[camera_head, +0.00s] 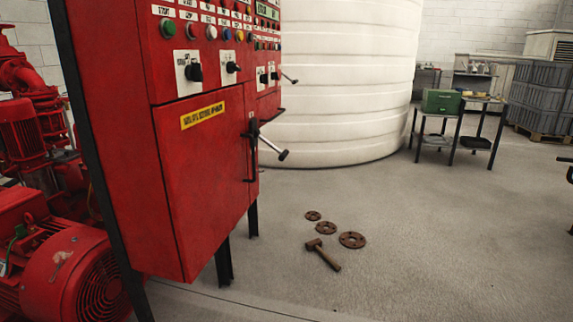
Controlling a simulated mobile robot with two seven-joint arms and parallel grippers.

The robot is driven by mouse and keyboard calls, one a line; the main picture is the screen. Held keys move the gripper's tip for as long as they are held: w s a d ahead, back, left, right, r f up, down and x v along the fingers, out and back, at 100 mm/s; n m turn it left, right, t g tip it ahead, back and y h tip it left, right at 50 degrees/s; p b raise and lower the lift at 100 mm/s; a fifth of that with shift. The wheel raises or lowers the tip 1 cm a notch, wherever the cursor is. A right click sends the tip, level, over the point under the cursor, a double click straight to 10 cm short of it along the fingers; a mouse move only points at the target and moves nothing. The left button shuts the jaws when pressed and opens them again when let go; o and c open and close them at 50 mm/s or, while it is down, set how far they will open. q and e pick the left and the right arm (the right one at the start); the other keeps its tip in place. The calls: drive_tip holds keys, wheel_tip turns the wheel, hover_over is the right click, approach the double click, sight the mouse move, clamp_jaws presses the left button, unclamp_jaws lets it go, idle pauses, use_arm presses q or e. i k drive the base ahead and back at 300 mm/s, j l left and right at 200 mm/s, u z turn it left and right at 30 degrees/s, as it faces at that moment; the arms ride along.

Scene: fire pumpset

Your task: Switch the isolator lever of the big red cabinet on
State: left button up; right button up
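The big red cabinet (207,165) stands on dark legs at the left of the head view, seen at an angle. A lever (270,146) with a metal rod and dark tip sticks out from a black mount by the right edge of its lower door, sloping down to the right. A second, smaller lever (290,78) juts out higher up, past the upper panel. I cannot tell from the picture which is the isolator lever or its exact switch position. Neither of my grippers is in view.
Red pump machinery (75,270) stands left of the cabinet. A hammer (323,255) and several rusty flanges (352,240) lie on the floor right of it. A large white tank (345,90) stands behind. A table with a green box (441,101) is farther right. The right foreground floor is clear.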

sight(283, 155)
drive_tip(key=i+l+u, duration=0.4)
drive_tip(key=i, duration=0.35)
drive_tip(key=i+l+u, duration=0.4)
drive_tip(key=i+l, duration=0.25)
drive_tip(key=i+j, duration=0.4)
drive_tip(key=j, duration=0.2)
drive_tip(key=z, duration=0.05)
